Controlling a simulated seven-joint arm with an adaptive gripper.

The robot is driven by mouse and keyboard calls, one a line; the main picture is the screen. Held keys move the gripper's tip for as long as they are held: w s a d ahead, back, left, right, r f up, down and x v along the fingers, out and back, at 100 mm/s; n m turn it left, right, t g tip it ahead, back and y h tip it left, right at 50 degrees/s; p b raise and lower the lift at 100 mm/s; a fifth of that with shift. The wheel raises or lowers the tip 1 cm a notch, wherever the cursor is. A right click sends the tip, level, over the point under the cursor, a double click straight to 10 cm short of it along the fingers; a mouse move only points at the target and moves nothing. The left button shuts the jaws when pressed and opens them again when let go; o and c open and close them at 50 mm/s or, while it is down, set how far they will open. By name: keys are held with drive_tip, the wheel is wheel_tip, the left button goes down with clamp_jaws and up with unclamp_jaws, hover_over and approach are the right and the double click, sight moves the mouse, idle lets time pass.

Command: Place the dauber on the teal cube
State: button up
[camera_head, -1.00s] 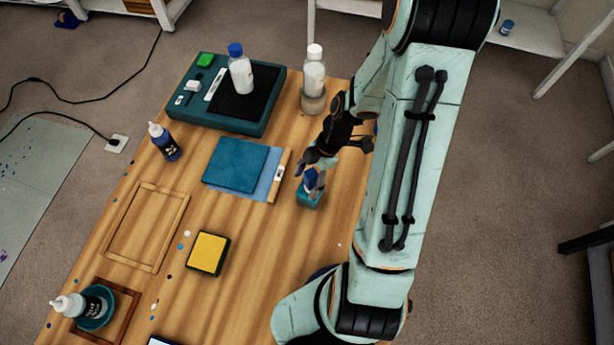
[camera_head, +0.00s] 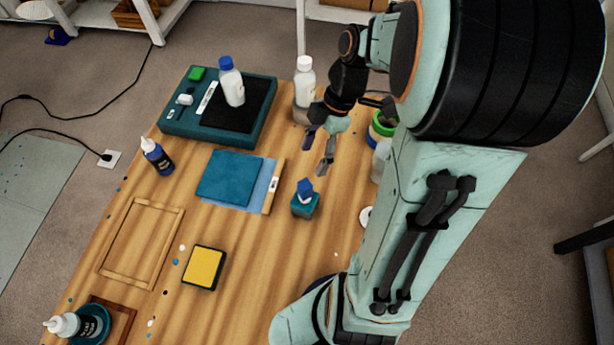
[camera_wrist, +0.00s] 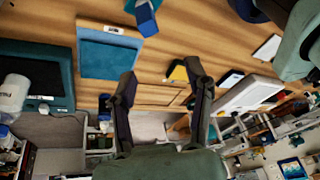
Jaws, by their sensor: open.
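The teal cube (camera_head: 305,207) stands on the wooden table, right of the teal square pad. The dauber (camera_head: 305,188), with a blue top and a pale band, sits on top of the cube and looks roughly upright. My gripper (camera_head: 320,153) is open and empty, above and beyond the dauber, clear of it. In the wrist view my gripper (camera_wrist: 160,95) has its two fingers spread with nothing between them. The dauber (camera_wrist: 146,18) and part of the cube (camera_wrist: 137,5) show at the top edge of that view.
A teal square pad (camera_head: 229,176) on a blue sheet lies left of the cube. A yellow pad (camera_head: 203,267) and a wooden frame (camera_head: 105,240) are nearer. A scale with a white bottle (camera_head: 232,85), another bottle (camera_head: 304,78) and stacked green tape (camera_head: 382,127) stand farther back.

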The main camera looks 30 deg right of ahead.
drive_tip(key=s+a+r+m+h, duration=0.3)
drive_tip(key=s+a+m, duration=0.7)
drive_tip(key=m, duration=0.5)
drive_tip(key=shift+s+a+r, duration=0.25)
drive_tip(key=shift+s+r, duration=0.2)
drive_tip(key=shift+r, duration=0.35)
